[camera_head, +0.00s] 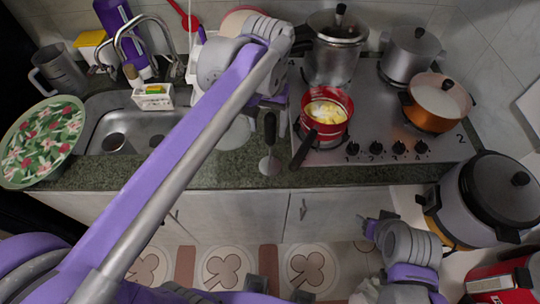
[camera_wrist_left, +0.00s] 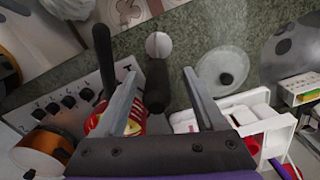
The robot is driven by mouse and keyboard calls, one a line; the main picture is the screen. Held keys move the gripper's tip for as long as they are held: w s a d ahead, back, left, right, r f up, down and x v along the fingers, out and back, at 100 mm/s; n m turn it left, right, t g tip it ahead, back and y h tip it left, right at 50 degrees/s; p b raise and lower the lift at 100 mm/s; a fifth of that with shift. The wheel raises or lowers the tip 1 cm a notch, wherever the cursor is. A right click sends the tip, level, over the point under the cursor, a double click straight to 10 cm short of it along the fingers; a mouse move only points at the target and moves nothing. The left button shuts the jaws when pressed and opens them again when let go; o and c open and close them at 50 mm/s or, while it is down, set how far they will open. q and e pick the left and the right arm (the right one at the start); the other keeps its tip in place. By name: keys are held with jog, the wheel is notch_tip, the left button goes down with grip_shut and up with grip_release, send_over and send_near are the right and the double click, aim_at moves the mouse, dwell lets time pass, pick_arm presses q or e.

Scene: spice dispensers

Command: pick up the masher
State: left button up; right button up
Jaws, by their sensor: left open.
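The masher (camera_head: 269,147) lies on the dark green counter, just left of the stove, with its black handle toward the back and its grey head toward the front edge. In the left wrist view the masher's black handle (camera_wrist_left: 158,88) appears between my two fingers, with the round grey head beyond them. My left gripper (camera_wrist_left: 160,74) is open and empty, above the handle; in the head view its fingers are mostly hidden behind my wrist. My right arm (camera_head: 405,250) is low at the right, and its fingers do not show clearly.
A red pot (camera_head: 326,110) with yellow food and a black handle stands on the stove, close right of the masher. A clear round lid (camera_head: 235,133) lies to its left, near the sink (camera_head: 120,130). A white caddy (camera_wrist_left: 258,122) is close to my left gripper.

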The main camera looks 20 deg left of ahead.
aim_at(270, 135)
pick_arm(q)
jog(key=f, duration=0.3)
jog(key=shift+w+d+f, duration=0.2)
jog(key=shift+w+f, duration=0.15)
jog(key=shift+f, duration=0.05)
jog(key=shift+s+f, duration=0.1)
jog(key=shift+f, duration=0.2)
jog(key=shift+c, duration=0.4)
grip_shut()
